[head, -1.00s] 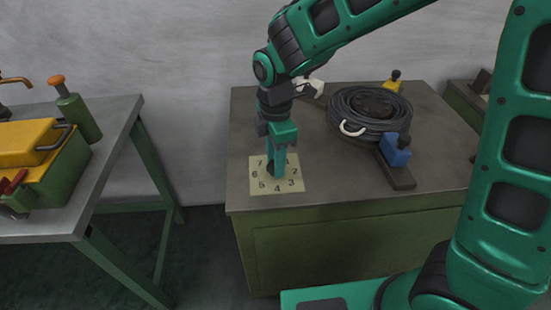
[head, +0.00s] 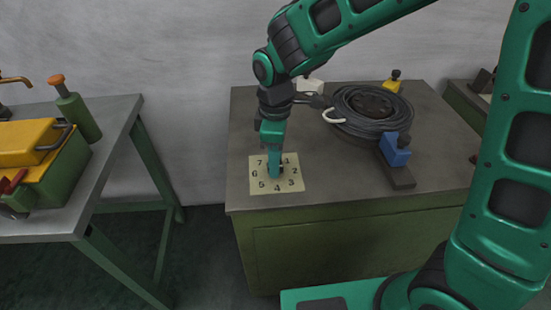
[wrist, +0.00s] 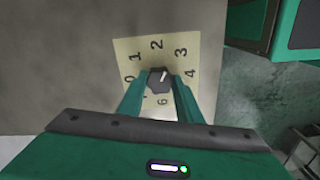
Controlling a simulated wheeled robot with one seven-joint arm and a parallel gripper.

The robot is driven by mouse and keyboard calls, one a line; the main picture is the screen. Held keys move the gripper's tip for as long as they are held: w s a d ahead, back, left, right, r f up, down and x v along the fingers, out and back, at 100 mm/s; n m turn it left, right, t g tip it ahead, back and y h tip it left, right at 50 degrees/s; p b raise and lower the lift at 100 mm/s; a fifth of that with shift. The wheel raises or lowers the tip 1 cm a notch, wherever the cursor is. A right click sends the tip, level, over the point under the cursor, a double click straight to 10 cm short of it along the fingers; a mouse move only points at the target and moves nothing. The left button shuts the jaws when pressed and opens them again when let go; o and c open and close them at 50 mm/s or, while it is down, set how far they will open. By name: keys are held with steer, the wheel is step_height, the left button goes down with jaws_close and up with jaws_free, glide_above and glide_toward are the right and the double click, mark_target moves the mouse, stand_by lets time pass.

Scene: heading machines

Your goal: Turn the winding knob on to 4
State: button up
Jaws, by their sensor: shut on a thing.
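The dark winding knob (wrist: 157,82) sits at the middle of a cream dial plate (wrist: 171,61) in the wrist view. The plate, with digits around its edge, also lies on the bench top in the head view (head: 296,186). A white mark on the knob points between 2 and 3, seemingly nearer 3. My gripper (wrist: 159,84) points down with one finger on each side of the knob and is shut on it. In the head view my gripper (head: 275,174) hides most of the knob. The 5 is hidden in the wrist view.
The dial is near the front left of the green bench (head: 350,205). A black cable coil (head: 347,118) and a blue block (head: 396,152) stand to its right. A separate table (head: 120,120) at left holds a green and yellow box (head: 62,165) and a green bottle (head: 78,118).

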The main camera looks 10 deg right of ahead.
steer(key=m, duration=0.6)
steer(key=shift+w+r, duration=0.15)
steer(key=shift+w, duration=0.1)
steer(key=m, duration=0.6)
stand_by(0.4)
steer(key=o, duration=1)
steer(key=shift+o, duration=0.2)
steer(key=shift+s, duration=0.1)
step_height(320, 180, up, 11)
steer(key=shift+f, duration=0.2)
